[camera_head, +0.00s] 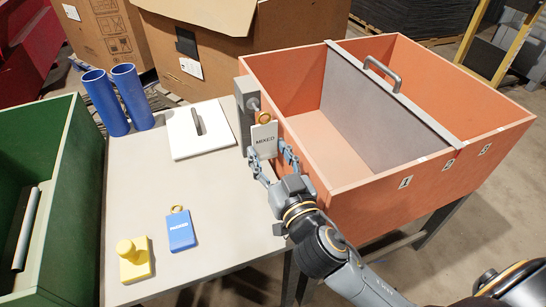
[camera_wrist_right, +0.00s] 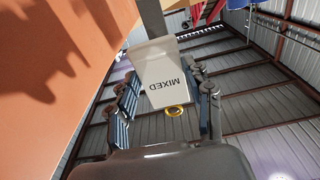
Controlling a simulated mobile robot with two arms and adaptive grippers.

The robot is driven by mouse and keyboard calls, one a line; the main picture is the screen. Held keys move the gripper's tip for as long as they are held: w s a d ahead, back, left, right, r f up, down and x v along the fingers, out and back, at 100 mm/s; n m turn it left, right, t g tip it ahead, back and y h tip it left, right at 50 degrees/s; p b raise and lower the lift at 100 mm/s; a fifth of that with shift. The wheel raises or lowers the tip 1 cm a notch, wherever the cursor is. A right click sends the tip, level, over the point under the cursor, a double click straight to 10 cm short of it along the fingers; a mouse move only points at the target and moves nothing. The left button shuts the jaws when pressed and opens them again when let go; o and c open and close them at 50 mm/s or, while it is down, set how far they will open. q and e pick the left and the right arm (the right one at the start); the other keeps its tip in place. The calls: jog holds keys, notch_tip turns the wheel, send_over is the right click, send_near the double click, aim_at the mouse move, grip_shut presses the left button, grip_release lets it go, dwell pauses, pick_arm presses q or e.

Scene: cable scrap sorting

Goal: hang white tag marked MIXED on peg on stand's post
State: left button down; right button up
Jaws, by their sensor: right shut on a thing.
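The white tag marked MIXED (camera_head: 264,141) is upright between the fingers of my right gripper (camera_head: 270,156), which is shut on it. Its brass ring (camera_head: 264,118) is at its top, just below and right of the peg (camera_head: 253,104) on the stand's grey post (camera_head: 243,118). I cannot tell whether the ring touches the peg. In the right wrist view the tag (camera_wrist_right: 162,80) shows its lettering upside down, with the ring (camera_wrist_right: 173,111) on the near side and part of the post (camera_wrist_right: 152,18) beyond. My left gripper is not in view.
The orange bin (camera_head: 350,205) with a grey divider (camera_head: 368,115) stands close right of the post. Blue cylinders (camera_head: 118,100) stand at the back left.

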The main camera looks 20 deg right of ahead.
aim_at(266, 149)
jog(key=shift+w, duration=1.05)
jog(key=shift+w+f, duration=0.1)
jog(key=shift+w, duration=1.15)
jog(key=shift+c, duration=1.2)
jog(key=shift+w+f, duration=0.1)
jog(key=shift+f, duration=0.1)
jog(key=shift+c, duration=0.5)
jog(key=shift+w+f, duration=0.1)
jog(key=shift+w, duration=0.05)
jog(key=shift+w+f, duration=0.2)
jog(key=shift+w, duration=0.15)
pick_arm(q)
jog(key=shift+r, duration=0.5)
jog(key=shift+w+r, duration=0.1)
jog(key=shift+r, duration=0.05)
